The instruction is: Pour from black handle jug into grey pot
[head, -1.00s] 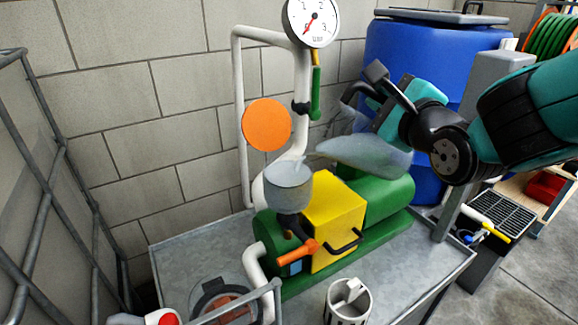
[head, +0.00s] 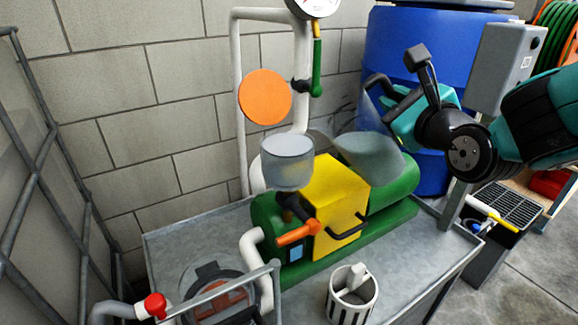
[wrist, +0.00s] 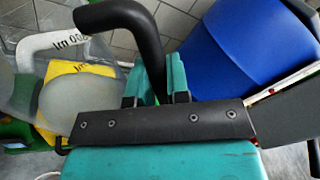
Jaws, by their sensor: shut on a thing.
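The translucent grey jug (head: 372,158) is right of the pot in the head view, over the green pump, its spout pointing left toward the pot. My gripper (head: 400,122) is shut on its black handle (head: 378,85). The wrist view shows the handle (wrist: 140,25) between the teal fingers of my gripper (wrist: 153,82), with the jug body (wrist: 75,110) to the left. The liquid level in the jug is unclear.
The green pump (head: 395,195) with its yellow box (head: 338,195) stands on a metal tray (head: 190,235). White pipes, an orange disc (head: 265,94) and a green-handled valve (head: 316,68) rise behind the pot. A blue barrel (head: 410,60) stands behind the jug.

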